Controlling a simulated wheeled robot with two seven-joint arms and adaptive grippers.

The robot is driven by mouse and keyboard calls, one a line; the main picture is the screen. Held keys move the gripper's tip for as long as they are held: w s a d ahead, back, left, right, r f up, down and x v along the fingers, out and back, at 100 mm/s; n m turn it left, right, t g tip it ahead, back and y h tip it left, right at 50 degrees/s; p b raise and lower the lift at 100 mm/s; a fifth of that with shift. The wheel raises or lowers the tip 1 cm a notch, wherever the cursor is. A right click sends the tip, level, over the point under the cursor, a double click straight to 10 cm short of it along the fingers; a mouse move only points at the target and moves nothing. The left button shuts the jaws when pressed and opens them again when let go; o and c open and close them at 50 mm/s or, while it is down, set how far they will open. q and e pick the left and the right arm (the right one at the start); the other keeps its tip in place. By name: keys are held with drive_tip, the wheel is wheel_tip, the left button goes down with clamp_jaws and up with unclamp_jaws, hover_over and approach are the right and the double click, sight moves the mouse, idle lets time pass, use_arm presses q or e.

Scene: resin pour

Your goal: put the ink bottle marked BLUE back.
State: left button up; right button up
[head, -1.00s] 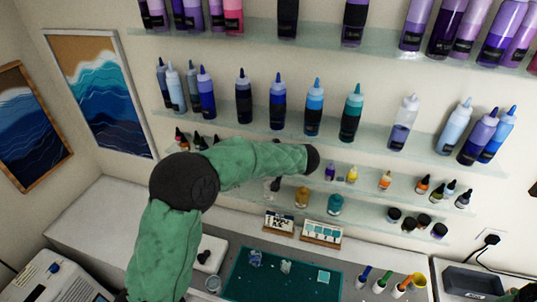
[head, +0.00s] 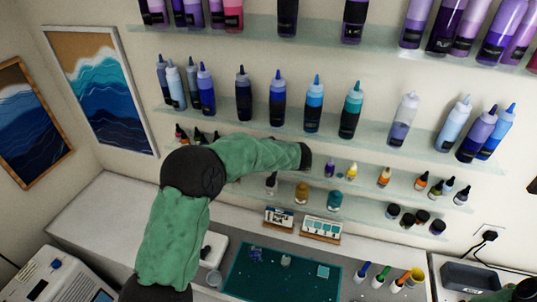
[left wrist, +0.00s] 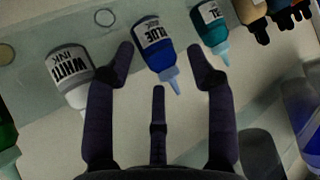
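The ink bottle marked BLUE (left wrist: 154,45) shows in the left wrist view, with a blue body, white label and pale blue nozzle towards the bottom of the picture. My left gripper (left wrist: 161,58) is open, with a finger on each side of it and small gaps between. A bottle marked WHITE (left wrist: 70,72) is to its left and a teal bottle (left wrist: 209,25) to its right. In the head view my left arm reaches to the small-bottle shelves; its dark wrist end (head: 304,156) shows, but the fingers and the BLUE bottle are hidden. My right gripper is not in view.
A bare round mark (left wrist: 105,18) lies on the shelf between the WHITE and BLUE bottles. Tall bottles line the shelf above (head: 380,131). A teal mat (head: 300,287) lies on the counter below.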

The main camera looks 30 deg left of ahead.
use_arm(q)
drive_tip(key=shift+r, duration=0.1)
drive_tip(key=shift+r+p, duration=0.1)
drive_tip(key=shift+p, duration=0.25)
drive_tip(key=shift+b+v, duration=1.65)
drive_tip(key=shift+v, duration=4.4)
drive_tip(key=s+d+f+m+g+h, duration=0.2)
drive_tip(key=s+d+f+h, duration=0.15)
drive_tip(key=f, duration=0.55)
drive_tip(key=s+d+f+m+g+h, duration=0.1)
drive_tip(key=s+d+f+m+h, duration=0.2)
drive_tip(key=f, duration=0.7)
drive_tip(key=s+d+f+m+g+h, duration=0.1)
drive_tip(key=s+d+f+m+g, duration=0.15)
drive_tip(key=d+f, duration=0.45)
drive_tip(key=s+d+f+h, duration=0.2)
drive_tip(key=s+d+f, duration=0.1)
drive_tip(key=s+f, duration=0.6)
drive_tip(key=s+d+f+h, duration=0.3)
drive_tip(key=s+f, duration=0.7)
drive_tip(key=shift+s+d+f, duration=0.15)
drive_tip(key=shift+d, duration=0.2)
